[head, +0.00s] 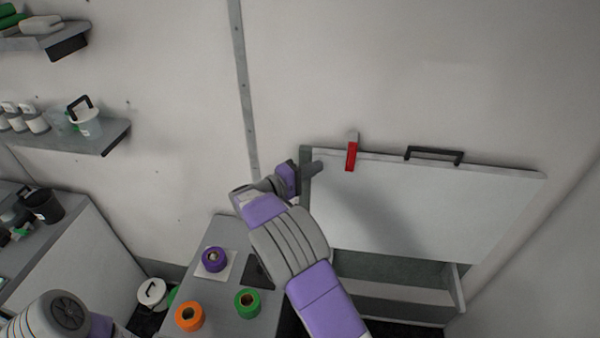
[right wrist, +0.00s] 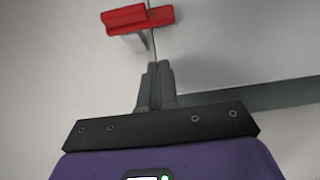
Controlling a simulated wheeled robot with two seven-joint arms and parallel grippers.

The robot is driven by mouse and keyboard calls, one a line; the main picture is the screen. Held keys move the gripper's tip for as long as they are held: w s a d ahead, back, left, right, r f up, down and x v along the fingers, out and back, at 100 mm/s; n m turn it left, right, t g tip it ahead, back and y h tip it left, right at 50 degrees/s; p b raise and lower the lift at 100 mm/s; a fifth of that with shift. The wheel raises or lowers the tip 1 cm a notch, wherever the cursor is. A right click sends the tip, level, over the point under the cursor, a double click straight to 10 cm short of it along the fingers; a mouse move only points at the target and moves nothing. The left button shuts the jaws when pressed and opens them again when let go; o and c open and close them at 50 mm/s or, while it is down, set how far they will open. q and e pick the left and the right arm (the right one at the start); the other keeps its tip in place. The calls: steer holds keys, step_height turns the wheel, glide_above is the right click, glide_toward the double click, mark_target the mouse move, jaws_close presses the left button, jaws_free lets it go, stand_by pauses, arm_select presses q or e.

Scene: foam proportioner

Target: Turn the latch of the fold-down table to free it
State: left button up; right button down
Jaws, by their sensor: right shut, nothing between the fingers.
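The fold-down table (head: 440,205) is a white panel folded up flat against the wall. Its latch (head: 351,155) is a red bar at the panel's top edge, left of the middle. The bar stands upright in the head view and overlaps the edge from the wall onto the panel. In the right wrist view the red latch (right wrist: 138,19) lies across the thin panel edge, ahead of the fingers. My right gripper (head: 315,167) is shut and empty, left of the latch and apart from it. Its fingertips also show in the right wrist view (right wrist: 158,68). My left gripper is out of view.
A black handle (head: 435,154) sits on the panel's top edge, right of the latch. Purple (head: 214,259), orange (head: 189,316) and green (head: 247,304) rolls are on a grey counter below my right arm. Shelves hang at left. The wall above the latch is clear.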

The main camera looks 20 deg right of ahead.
mark_target(351, 159)
steer(key=d, duration=0.2)
steer(key=s+d+p, duration=0.1)
steer(key=d, duration=0.2)
steer(key=shift+s+d, duration=0.3)
steer(key=shift+d, duration=0.05)
steer(key=shift+f, duration=0.15)
steer(key=shift+f+n+b, duration=0.1)
steer(key=shift+n+b, duration=0.2)
